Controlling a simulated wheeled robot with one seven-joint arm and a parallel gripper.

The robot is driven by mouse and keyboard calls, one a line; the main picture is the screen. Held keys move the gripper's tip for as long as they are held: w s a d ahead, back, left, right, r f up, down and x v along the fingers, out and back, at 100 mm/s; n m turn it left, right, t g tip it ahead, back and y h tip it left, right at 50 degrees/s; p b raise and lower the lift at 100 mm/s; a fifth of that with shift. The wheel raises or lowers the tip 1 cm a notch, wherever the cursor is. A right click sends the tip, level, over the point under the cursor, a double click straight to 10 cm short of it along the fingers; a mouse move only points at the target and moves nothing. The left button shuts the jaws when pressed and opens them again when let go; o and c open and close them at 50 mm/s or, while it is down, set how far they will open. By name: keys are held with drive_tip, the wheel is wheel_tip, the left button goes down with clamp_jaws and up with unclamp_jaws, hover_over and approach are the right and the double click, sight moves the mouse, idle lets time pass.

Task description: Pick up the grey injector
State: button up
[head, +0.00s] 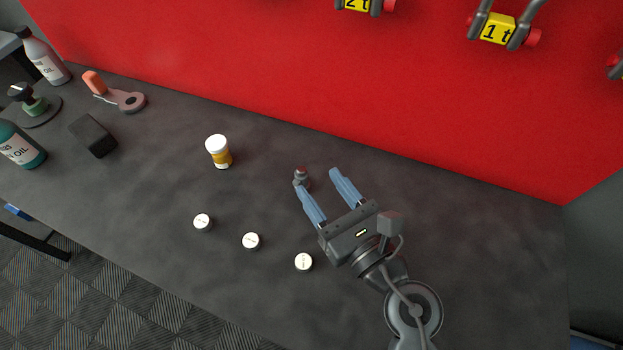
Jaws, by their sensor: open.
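A small grey piece with a reddish mark, which looks like the injector (300,177), stands on the dark bench top. My gripper (319,182) is open, with its two blue fingers pointing toward the back of the bench. The injector is close to the tip of the left finger, on its far side, and that finger hides part of its base. From this view I cannot tell whether the finger touches it. Nothing shows between the fingers.
An orange bottle with a white cap (219,152) stands left of my gripper. Three white round pieces (251,241) lie nearer the front edge. Oil bottles (44,58), a black block (93,136) and a pink-grey tool (124,99) occupy the left end. A red wall (300,70) rises behind.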

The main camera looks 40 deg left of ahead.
sight(305, 181)
wheel_tip(305, 181, down, 5)
drive_tip(key=shift+f+b, duration=0.15)
drive_tip(key=shift+b, duration=0.65)
drive_tip(key=shift+p+x, duration=0.3)
drive_tip(key=shift+x, duration=0.85)
drive_tip(key=x, duration=0.5)
drive_tip(key=shift+a, duration=0.1)
clamp_jaws()
